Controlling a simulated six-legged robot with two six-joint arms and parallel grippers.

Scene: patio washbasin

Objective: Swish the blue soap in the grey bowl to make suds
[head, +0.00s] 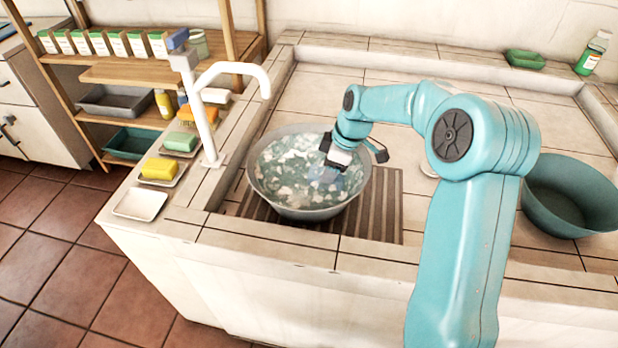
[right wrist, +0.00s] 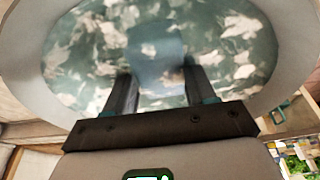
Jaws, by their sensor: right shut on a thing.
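The grey bowl (head: 258,185) stands on a slatted rack in the basin, full of greenish water with patches of white suds over its surface. My right gripper (head: 326,172) reaches down into the right half of the bowl. In the right wrist view its two fingers (right wrist: 157,82) are shut on the blue soap (right wrist: 157,62), which looks to be under the water and blurred by it. In the head view the soap is only a faint bluish patch below the fingers. The bowl's rim (right wrist: 22,50) surrounds the fingers in the wrist view. My left gripper is not in view.
A white tap (head: 205,110) rises at the bowl's left. Yellow soap (head: 159,168), green soap (head: 181,141) and an empty white dish (head: 140,204) line the left ledge. A teal bowl (head: 570,195) stands at the right. A bottle (head: 591,55) stands at the back right.

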